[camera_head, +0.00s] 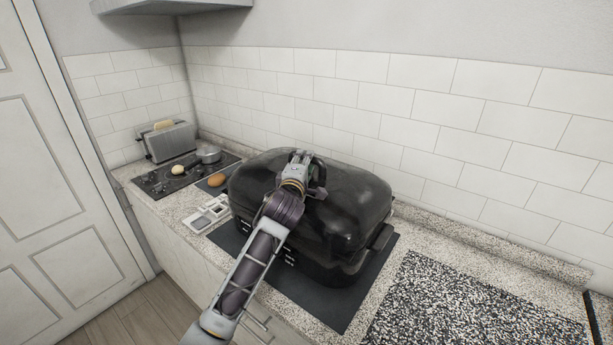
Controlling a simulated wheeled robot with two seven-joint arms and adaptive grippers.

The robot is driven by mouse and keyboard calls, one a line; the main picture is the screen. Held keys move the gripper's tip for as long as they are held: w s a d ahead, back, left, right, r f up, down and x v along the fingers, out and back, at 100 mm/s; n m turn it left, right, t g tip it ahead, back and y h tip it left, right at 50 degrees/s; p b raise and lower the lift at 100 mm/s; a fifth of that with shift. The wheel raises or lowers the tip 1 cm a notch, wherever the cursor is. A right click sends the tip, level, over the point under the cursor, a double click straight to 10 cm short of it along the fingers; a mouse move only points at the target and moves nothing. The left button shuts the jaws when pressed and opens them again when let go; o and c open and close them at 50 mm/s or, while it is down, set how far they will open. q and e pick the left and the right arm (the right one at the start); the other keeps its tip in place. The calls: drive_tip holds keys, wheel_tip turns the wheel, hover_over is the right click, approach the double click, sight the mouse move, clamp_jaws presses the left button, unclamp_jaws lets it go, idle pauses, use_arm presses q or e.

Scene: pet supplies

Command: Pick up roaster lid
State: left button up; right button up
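The roaster lid (352,190) is a large, dark, glossy dome. It sits on the black roaster base (325,270), which stands on a dark mat on the counter. My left gripper (301,160) is over the top of the lid, near its middle, with the arm reaching in from the lower left. The wrist and gripper body hide the fingertips and the spot on the lid beneath them. I cannot see whether the fingers are closed on a handle. My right gripper is not in view.
A brown egg-shaped item (217,180) lies left of the roaster. A speckled board (465,305) lies at right. The tiled wall is close behind.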

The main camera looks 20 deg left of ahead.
use_arm(q)
drive_tip(key=shift+w+a+p, duration=0.2)
drive_tip(key=shift+w+p, duration=0.3)
drive_tip(key=shift+w, duration=1.3)
drive_tip(key=shift+c, duration=0.5)
clamp_jaws()
drive_tip(key=shift+r, duration=0.1)
